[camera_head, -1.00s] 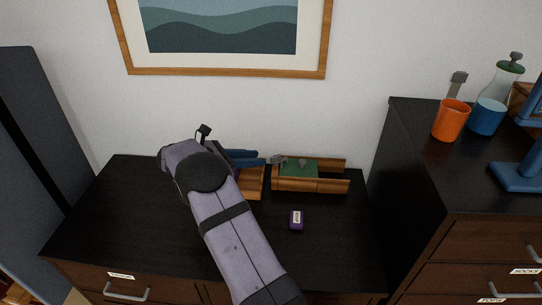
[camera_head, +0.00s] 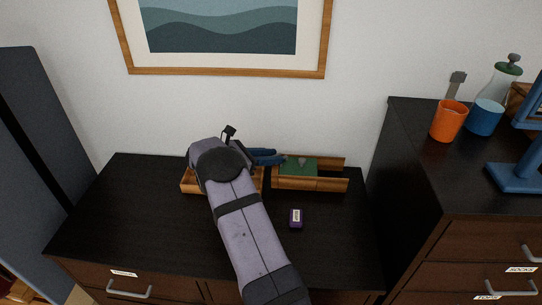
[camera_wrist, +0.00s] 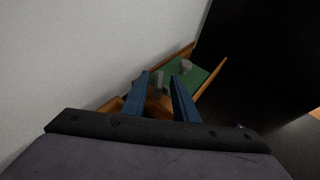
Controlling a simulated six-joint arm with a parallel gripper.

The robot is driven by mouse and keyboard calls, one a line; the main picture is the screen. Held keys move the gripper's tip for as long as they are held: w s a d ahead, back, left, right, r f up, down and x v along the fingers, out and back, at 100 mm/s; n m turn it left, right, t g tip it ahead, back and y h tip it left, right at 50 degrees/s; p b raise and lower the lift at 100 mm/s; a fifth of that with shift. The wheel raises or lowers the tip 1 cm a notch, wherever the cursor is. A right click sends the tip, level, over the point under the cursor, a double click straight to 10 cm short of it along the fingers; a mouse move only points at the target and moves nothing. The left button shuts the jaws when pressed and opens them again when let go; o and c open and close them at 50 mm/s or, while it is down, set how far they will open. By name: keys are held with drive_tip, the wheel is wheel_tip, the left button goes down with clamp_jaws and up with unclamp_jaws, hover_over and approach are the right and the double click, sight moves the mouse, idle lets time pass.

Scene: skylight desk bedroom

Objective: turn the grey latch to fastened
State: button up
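A wooden box with a green inside (camera_head: 325,186) stands on the dark dresser top against the wall. It also shows in the wrist view (camera_wrist: 214,81), beyond my fingers. An upright grey piece, apparently the latch (camera_wrist: 159,80), stands between my fingertips in the wrist view, close to the left finger; I cannot tell whether they touch. A second small grey piece (camera_wrist: 186,67) sits on the green farther in. My gripper (camera_head: 282,158) has blue fingers, spread apart in the wrist view (camera_wrist: 163,74). In the head view the fingers hide the latch, so its setting is unclear.
A second wooden tray (camera_head: 187,186) lies partly behind my arm. A small purple labelled block (camera_head: 295,218) lies in front of the green box. The dresser's front left is clear.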

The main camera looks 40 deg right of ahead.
drive_tip(key=shift+c, duration=0.4)
clamp_jaws()
drive_tip(key=shift+w, duration=0.1)
drive_tip(key=shift+w+d+m+g, duration=0.1)
drive_tip(key=shift+w+m+g, duration=0.05)
drive_tip(key=shift+m+g, duration=0.7)
drive_tip(key=shift+r+m+g+y+b, duration=0.15)
drive_tip(key=shift+m+g+y+b, duration=0.25)
drive_tip(key=shift+m+g+b, duration=0.25)
drive_tip(key=shift+o, duration=0.4)
unclamp_jaws()
